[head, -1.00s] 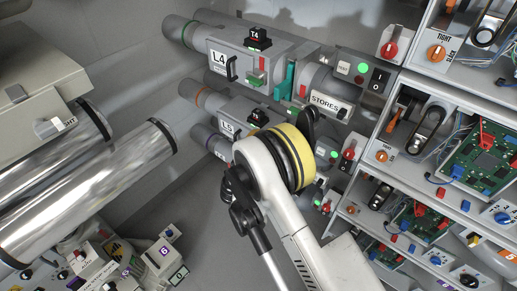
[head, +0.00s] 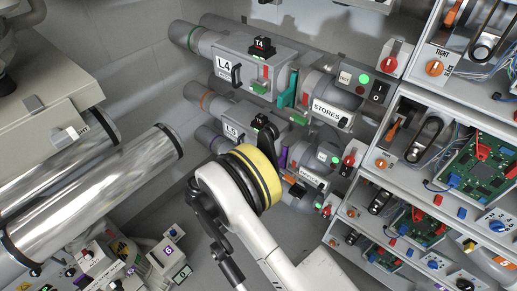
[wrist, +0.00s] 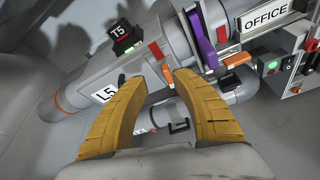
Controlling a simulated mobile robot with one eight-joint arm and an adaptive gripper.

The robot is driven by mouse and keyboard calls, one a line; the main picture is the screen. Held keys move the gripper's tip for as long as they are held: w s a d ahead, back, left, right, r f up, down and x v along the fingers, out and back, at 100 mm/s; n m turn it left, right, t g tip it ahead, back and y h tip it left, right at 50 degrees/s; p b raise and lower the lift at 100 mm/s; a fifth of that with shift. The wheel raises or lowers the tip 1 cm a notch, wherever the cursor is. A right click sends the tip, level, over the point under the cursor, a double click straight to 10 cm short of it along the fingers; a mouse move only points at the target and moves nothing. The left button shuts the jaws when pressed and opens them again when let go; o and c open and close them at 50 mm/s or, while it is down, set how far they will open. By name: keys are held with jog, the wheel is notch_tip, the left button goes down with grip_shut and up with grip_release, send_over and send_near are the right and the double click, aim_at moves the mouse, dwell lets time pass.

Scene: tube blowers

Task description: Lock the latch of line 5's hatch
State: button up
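Line 5's grey box, with its L5 label (wrist: 107,95) and black T5 block (wrist: 125,36), lies ahead of my gripper in the wrist view. An orange tab (wrist: 167,73), apparently the latch, shows on its near side, beside a red piece (wrist: 156,50). My gripper (wrist: 162,76) is open and empty, with its yellow fingertips on either side of the orange tab in the picture. I cannot tell whether they touch it. The left finger partly covers the box and a dark handle. In the head view, the L5 label (head: 231,131) shows, but my arm hides the gripper.
A purple lever (wrist: 204,47) and another orange tab (wrist: 236,60) are right of the box, near the OFFICE sign (wrist: 266,15). A switch panel (wrist: 290,66) stands at the far right. Line 4's box (head: 223,65) is above line 5 in the head view.

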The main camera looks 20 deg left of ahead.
jog(key=shift+n+g+h, duration=0.3)
jog(key=shift+n, duration=0.5)
jog(key=b+x, duration=0.1)
jog(key=x, duration=0.2)
jog(key=f+b+x, duration=0.1)
jog(key=x, duration=0.1)
jog(key=b+x, duration=0.1)
jog(key=x, duration=0.2)
jog(key=shift+f+b, duration=0.3)
jog(key=shift+f, duration=0.15)
jog(key=shift+w+d, duration=0.1)
jog(key=shift+w, duration=0.2)
grip_shut()
